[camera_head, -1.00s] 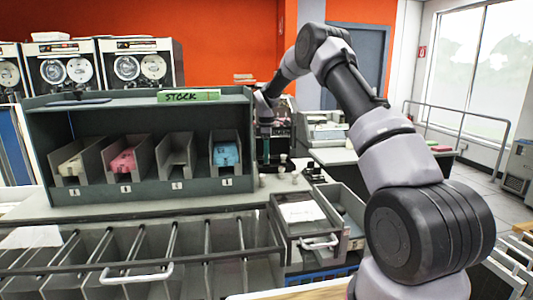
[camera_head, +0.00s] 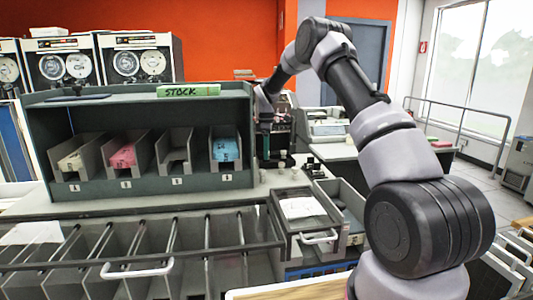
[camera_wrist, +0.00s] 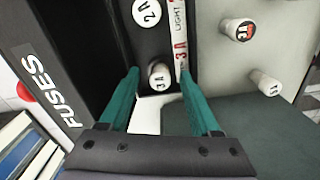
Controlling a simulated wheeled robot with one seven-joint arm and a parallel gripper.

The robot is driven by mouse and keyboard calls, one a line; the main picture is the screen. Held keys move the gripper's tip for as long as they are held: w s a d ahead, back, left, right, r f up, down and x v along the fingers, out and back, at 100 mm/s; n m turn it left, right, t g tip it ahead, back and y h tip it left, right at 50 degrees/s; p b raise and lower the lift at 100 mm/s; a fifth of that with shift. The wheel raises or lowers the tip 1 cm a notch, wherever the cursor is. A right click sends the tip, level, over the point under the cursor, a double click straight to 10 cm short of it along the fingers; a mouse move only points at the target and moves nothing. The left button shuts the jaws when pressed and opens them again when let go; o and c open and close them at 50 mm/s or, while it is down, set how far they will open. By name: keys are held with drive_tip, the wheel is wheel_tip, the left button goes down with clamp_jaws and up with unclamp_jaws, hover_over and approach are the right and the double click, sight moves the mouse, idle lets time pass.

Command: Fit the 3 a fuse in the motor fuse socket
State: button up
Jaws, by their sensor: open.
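My gripper (camera_wrist: 158,74) has two green fingers, open and apart. In the wrist view a white cylindrical fuse (camera_wrist: 160,78) stands between the fingertips, with no clear grip on it; its end marking is too small to read. Beside it runs a white strip (camera_wrist: 181,40) printed LIGHT and a red 3 A. A round white fuse end marked 2A (camera_wrist: 147,12) sits above. In the head view my gripper (camera_head: 273,158) hangs over the far end of the counter, small and partly hidden. I cannot tell which place is the motor fuse socket.
A dark box edge labelled FUSES (camera_wrist: 45,88) stands left in the wrist view. Two more white cylinders, upper (camera_wrist: 238,30) and lower (camera_wrist: 265,83), stand on the right.

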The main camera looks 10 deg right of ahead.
wheel_tip(320, 180, up, 10)
drive_tip(key=shift+r, duration=0.15)
idle(0.4)
